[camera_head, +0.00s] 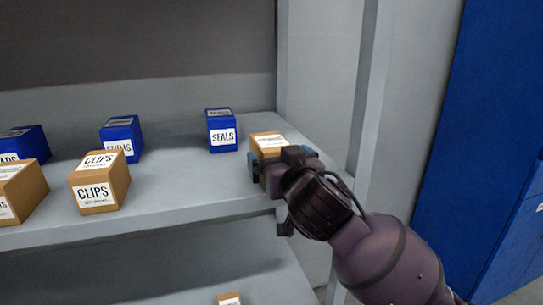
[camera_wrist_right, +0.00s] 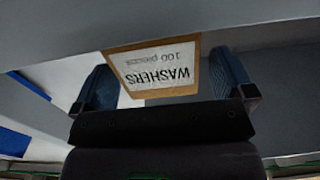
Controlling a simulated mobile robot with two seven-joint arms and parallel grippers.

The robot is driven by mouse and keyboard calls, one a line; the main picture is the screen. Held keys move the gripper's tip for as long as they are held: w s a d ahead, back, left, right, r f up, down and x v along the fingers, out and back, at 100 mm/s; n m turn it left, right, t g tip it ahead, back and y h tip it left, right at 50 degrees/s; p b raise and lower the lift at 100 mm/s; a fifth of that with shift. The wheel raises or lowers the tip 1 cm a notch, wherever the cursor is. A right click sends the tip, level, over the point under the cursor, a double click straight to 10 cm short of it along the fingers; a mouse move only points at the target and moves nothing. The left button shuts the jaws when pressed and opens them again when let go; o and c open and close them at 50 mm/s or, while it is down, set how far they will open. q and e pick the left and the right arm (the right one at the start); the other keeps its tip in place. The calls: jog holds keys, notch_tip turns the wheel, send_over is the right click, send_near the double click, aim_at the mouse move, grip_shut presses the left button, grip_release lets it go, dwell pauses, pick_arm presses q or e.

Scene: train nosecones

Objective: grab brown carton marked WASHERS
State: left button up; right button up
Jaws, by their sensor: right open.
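The brown carton (camera_head: 267,140) stands at the right end of the grey shelf in the head view, partly hidden behind my right gripper (camera_head: 268,165). In the right wrist view the carton (camera_wrist_right: 158,68) shows a white label reading WASHERS, 100 pieces, upside down. My right gripper (camera_wrist_right: 168,85) is open, with one blue finger on each side of the carton's labelled face. I cannot tell whether the fingers touch it. My left gripper is not in view.
A blue SEALS box (camera_head: 222,131) stands just left of the carton. Brown CLIPS cartons and other blue boxes, including one (camera_head: 122,137), stand further left on the shelf (camera_head: 180,190). A grey upright (camera_head: 362,100) is close on the right. Another brown carton (camera_head: 229,299) is below.

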jog(key=shift+x, duration=1.5)
jog(key=shift+r, duration=0.1)
jog(key=c, duration=1.2)
